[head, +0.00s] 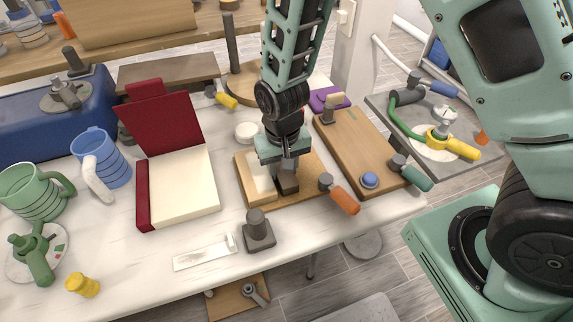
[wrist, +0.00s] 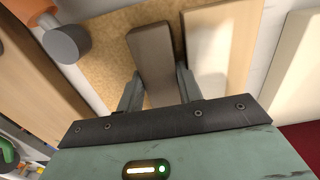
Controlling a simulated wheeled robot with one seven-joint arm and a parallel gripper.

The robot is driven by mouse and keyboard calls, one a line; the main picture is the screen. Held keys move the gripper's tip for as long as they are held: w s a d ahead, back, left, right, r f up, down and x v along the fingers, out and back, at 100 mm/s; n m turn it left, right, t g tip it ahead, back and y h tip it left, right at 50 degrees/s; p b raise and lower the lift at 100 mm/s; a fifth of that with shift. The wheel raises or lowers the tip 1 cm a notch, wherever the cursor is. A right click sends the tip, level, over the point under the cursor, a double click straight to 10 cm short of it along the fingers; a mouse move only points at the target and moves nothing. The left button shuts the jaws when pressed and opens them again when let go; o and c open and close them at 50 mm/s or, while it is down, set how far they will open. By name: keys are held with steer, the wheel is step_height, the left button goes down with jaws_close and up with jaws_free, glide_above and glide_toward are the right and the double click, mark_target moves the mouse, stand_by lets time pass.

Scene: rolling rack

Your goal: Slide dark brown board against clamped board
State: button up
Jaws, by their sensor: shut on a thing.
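The dark brown board (wrist: 152,58) is a short block between the two fingers of my gripper (wrist: 158,88) in the wrist view. My gripper (head: 286,166) is shut on it, low over a tan cork-like base (head: 312,163). In the head view the dark brown board (head: 288,185) shows just below the fingers. A pale board (wrist: 226,35) lies beside it on the same base, with a narrow gap between them. In the head view the pale board (head: 258,180) is left of the dark one. No clamp on the pale board is clear to me.
An orange-handled clamp (head: 343,199) sits at the base's right edge. A wooden board (head: 358,150) with clamps and a blue knob lies further right. An open red box (head: 180,187) stands left. A dark grey block (head: 258,231) stands in front.

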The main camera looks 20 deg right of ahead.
steer(key=shift+a, duration=0.5)
stand_by(0.6)
steer(key=o, duration=1)
steer(key=shift+r, duration=0.15)
steer(key=shift+w+a+r, duration=0.1)
steer(key=shift+w+r, duration=0.05)
steer(key=shift+r, duration=0.15)
steer(key=shift+o, duration=0.5)
step_height(320, 180, up, 16)
steer(key=shift+d+r+p, duration=0.25)
steer(key=shift+d+p, duration=0.1)
steer(key=shift+d, duration=0.1)
steer(key=s+r+n, duration=0.3)
steer(key=s+n, duration=0.4)
steer(key=s, duration=1.1)
steer(key=shift+s+r+n+y, duration=0.2)
steer(key=shift+s+n+y, duration=0.1)
steer(key=shift+n, duration=0.1)
